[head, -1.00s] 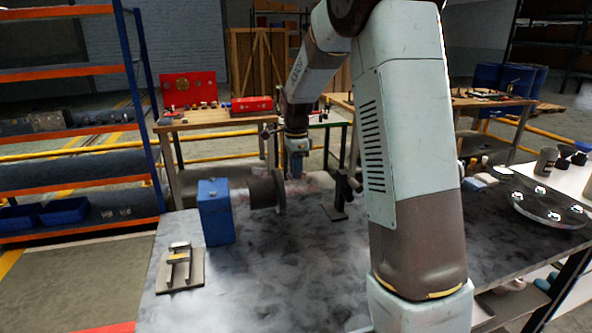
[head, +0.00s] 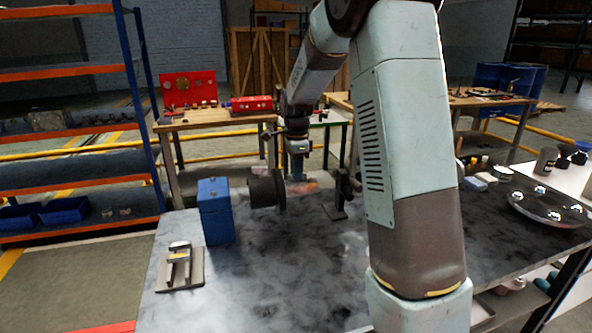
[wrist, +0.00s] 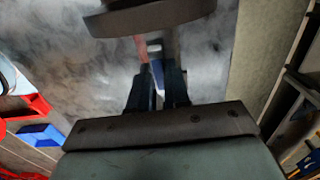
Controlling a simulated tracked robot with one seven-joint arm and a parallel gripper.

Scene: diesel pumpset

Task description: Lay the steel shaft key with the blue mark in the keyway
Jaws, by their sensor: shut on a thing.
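My gripper (head: 297,172) points down at the shaft, just right of the dark round flange (head: 266,190). In the wrist view my gripper (wrist: 158,98) has its two dark fingers close together on a thin piece with a blue face, the shaft key (wrist: 158,72). The shaft (wrist: 164,44) runs beyond the fingertips, with a reddish strip along one side. The flange (wrist: 150,16) crosses the top of the wrist view. The keyway cannot be made out, and I cannot tell whether the key touches the shaft.
A blue block (head: 215,213) stands left of the flange, and a dark stand (head: 338,198) is on the right. A small grey holder (head: 181,270) sits at the front left. A round plate (head: 548,207) lies at the right. The front middle of the bench is clear.

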